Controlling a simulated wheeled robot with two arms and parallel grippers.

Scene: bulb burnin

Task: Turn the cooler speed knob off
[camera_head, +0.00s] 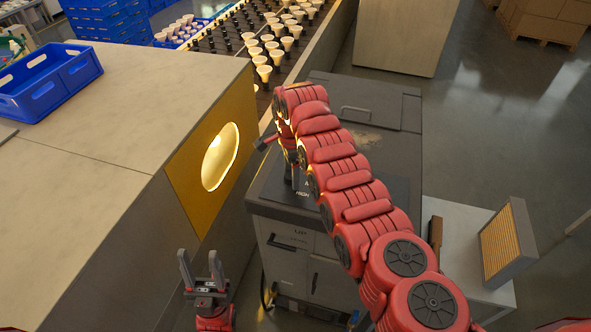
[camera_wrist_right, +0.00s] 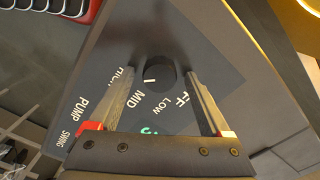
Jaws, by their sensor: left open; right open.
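The cooler (camera_head: 394,168) is a grey box with a dark top panel, in the middle of the head view. In the right wrist view its speed knob (camera_wrist_right: 161,74) is small, round and dark, among the words HIGH, MID, LOW and OFF. A white mark on the knob's left side lies toward HIGH and MID; I cannot tell which exactly. My right gripper (camera_wrist_right: 162,84) is open, one finger on each side of the knob, contact unclear. In the head view the arm and gripper hide the knob. My left gripper (camera_head: 201,262) is open and empty, low at the left.
A bench (camera_head: 112,160) with a yellow end panel and glowing round opening (camera_head: 220,157) stands left of the cooler. A blue crate (camera_head: 50,82) sits on it. A conveyor with rows of bulbs (camera_head: 262,60) runs behind. A framed filter (camera_head: 507,245) stands on a low table at right.

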